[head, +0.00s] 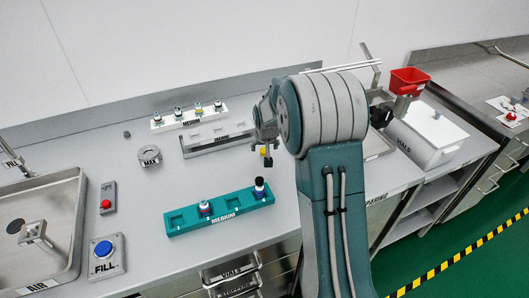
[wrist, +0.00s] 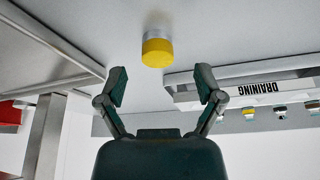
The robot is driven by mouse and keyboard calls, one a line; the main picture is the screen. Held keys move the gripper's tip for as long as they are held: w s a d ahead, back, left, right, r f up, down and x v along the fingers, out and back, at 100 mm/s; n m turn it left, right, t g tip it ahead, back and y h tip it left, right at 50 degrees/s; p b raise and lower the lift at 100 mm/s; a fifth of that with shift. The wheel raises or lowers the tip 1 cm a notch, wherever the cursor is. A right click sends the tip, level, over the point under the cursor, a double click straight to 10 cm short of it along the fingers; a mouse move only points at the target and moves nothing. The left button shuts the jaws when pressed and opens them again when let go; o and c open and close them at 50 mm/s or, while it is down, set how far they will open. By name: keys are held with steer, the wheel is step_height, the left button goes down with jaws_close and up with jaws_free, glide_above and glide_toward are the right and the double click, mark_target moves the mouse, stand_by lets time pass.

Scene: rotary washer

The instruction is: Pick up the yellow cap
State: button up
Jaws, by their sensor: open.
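The yellow cap (wrist: 157,52) shows in the wrist view near the top middle, with a pale grey-white band against the grey counter surface. My gripper (wrist: 161,80) is open, with its two dark green fingers apart and nothing between them. The cap is beyond the fingertips, roughly centred between them, and apart from both. In the head view a small yellow piece, which looks like the yellow cap (head: 264,151), shows just below the end of my arm. My arm hides part of the counter there.
The draining rack (wrist: 243,89) is beside the cap, and also shows in the head view (head: 219,138). A teal MEDIUM rack (head: 184,230) holds vials in front. A red bin (head: 408,80) and white VIALS box (head: 428,138) stand right.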

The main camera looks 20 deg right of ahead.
mark_target(264, 150)
steer(key=x, duration=0.3)
steer(key=shift+w+d+f, duration=0.15)
steer(key=shift+w+f, duration=0.05)
steer(key=shift+c, duration=0.3)
steer(key=c, duration=0.8)
steer(key=shift+r, duration=0.15)
